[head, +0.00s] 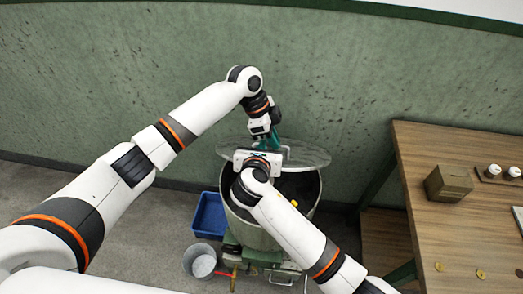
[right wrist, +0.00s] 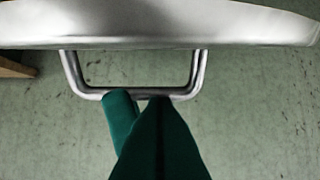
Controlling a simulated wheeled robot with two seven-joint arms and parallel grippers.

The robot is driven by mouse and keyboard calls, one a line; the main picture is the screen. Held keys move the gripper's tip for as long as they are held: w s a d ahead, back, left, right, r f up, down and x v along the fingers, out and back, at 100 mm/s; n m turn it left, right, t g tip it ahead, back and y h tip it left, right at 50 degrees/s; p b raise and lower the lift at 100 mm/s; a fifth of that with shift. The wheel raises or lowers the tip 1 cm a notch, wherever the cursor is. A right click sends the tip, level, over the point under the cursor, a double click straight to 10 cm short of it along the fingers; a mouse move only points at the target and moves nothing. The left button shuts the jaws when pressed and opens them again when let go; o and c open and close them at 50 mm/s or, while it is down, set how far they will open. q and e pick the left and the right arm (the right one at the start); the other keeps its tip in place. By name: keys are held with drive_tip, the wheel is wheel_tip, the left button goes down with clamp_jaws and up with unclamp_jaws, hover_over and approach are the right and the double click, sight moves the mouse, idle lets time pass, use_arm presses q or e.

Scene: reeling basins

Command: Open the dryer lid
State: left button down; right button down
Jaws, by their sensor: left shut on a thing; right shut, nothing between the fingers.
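The dryer drum (head: 245,223) stands in the middle of the head view, and its dark inside shows. Its grey round lid (head: 314,157) is raised off the opening, at the drum's far side. In the right wrist view the lid's edge (right wrist: 160,28) crosses the top, with a metal bar handle (right wrist: 193,75) below it. My left gripper (head: 272,142) is shut with its green fingers at the lid; its exact hold is hidden. My right gripper is shut and empty; its green fingertips (right wrist: 160,100) overlap the handle's bar in the right wrist view. My right wrist hides part of the drum.
A blue bin (head: 209,216) and a grey bucket (head: 200,262) stand on the floor left of the drum. A wooden table (head: 440,190) with a brown box (head: 448,183) is at the right. The green wall (head: 330,75) rises behind the dryer.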

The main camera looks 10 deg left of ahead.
use_arm(q)
drive_tip(key=c, duration=1.8)
unclamp_jaws()
drive_tip(key=shift+w+a+f, duration=0.15)
drive_tip(key=shift+a+f, duration=0.05)
use_arm(e)
drive_tip(key=shift+f, duration=0.1)
use_arm(q)
drive_tip(key=o, duration=0.3)
drive_tip(key=shift+w+d, duration=0.2)
use_arm(e)
drive_tip(key=shift+w+d+f, duration=0.15)
drive_tip(key=shift+w, duration=0.1)
use_arm(q)
drive_tip(key=shift+s, duration=0.1)
use_arm(e)
drive_tip(key=shift+s, duration=0.1)
use_arm(q)
drive_tip(key=shift+r, duration=0.1)
